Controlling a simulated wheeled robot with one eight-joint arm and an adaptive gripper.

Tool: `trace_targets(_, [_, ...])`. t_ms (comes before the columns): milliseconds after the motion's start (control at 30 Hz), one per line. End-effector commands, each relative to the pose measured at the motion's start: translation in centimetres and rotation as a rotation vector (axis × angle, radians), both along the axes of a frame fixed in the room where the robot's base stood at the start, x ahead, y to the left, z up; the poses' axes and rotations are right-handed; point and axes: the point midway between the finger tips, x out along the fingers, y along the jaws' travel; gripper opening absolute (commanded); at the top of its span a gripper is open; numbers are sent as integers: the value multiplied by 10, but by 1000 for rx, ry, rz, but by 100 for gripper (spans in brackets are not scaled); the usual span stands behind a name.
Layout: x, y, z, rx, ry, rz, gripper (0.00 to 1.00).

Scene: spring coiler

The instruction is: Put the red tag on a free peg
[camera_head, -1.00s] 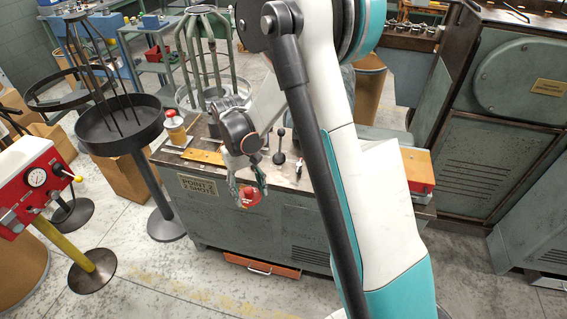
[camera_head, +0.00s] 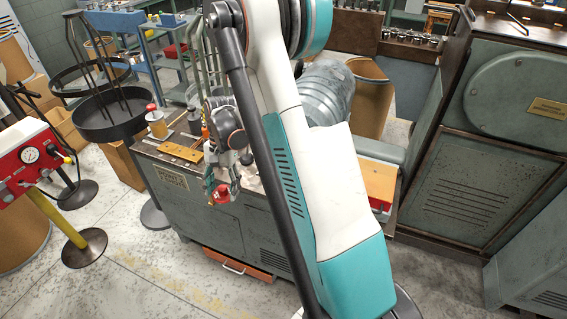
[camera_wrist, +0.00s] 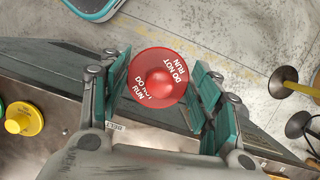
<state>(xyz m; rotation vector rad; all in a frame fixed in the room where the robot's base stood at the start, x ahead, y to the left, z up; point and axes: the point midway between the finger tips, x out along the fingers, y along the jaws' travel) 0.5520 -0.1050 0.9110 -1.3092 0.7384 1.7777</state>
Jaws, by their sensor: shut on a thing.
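The red tag is a round disc with white "DO NOT RUN" lettering and a raised centre. It shows large in the wrist view (camera_wrist: 158,76) and small in the head view (camera_head: 221,195). My gripper (camera_wrist: 160,95) is shut on the tag, with teal finger pads on both sides of it. In the head view my gripper (camera_head: 222,187) holds the tag in front of the near top edge of the grey-green cabinet (camera_head: 210,225). I cannot make out a free peg in either view; my arm covers part of the cabinet top.
On the cabinet top are an orange-yellow plate (camera_head: 181,151) and a red-capped jar (camera_head: 156,122). An orange drawer (camera_head: 238,262) stands slightly out below. A yellow knob (camera_wrist: 22,118) lies left in the wrist view. A red gauge panel (camera_head: 28,160) is at left; open floor lies in front.

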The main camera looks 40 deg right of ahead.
Motion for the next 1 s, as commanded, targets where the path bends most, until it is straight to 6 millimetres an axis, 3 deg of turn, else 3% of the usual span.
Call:
trace_targets(33, [-2, -18, -2, 1, -1, -142, 34])
trace_targets(400, [-18, -128, -6, 0, -1, -1211, 34])
trace_targets(600, [-31, -176, -5, -1, -2, -1677, 34])
trace_targets(800, [-41, -202, -3, -2, -1, -1929, 34])
trace_targets(1000, [-43, -207, -5, -3, 1, -1989, 34])
